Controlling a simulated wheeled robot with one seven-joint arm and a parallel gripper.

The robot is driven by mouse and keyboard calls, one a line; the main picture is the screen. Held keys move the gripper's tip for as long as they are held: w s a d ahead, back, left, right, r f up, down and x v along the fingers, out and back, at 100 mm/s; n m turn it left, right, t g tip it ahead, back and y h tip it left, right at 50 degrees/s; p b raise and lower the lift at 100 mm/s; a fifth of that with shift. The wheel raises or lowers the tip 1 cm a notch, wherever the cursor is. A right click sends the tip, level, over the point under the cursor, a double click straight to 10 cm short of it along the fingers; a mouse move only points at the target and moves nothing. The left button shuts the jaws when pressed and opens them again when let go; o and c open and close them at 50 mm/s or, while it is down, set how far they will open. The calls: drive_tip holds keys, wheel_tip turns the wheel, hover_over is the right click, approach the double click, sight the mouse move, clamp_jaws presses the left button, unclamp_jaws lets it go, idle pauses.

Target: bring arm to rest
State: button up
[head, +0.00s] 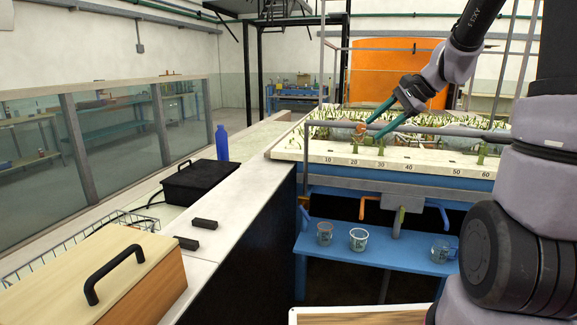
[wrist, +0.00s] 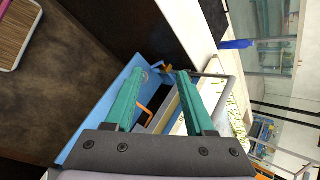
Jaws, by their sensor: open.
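My gripper (head: 372,127) is at the upper right in the head view, in front of the planted flume bed (head: 340,157) and above its front edge as seen there. Its two teal fingers are apart, with nothing between them. The wrist view also shows my gripper (wrist: 158,85) with both fingers spread and empty. Beyond the fingers there, the blue shelf (wrist: 92,125) and part of the bed are in view, turned on their side. My arm comes down from the top right of the head view.
A blue shelf under the bed (head: 390,257) holds several cups. On the left counter (head: 235,190) stand a blue bottle (head: 222,143), a black box (head: 195,182) and a wooden box with a black handle (head: 125,262). Metal rails (head: 440,129) cross in front of the plants.

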drive_tip(key=s+r+n+t+h, duration=0.1)
drive_tip(key=s+r+n, duration=0.3)
drive_tip(key=s, duration=0.7)
drive_tip(key=s+r+n+t+h, duration=0.1)
drive_tip(key=s+r+n+h, duration=0.2)
drive_tip(key=s, duration=0.8)
drive_tip(key=shift+d+r+n+h, duration=0.2)
drive_tip(key=shift+r+n+h, duration=0.25)
drive_tip(key=shift+h, duration=0.25)
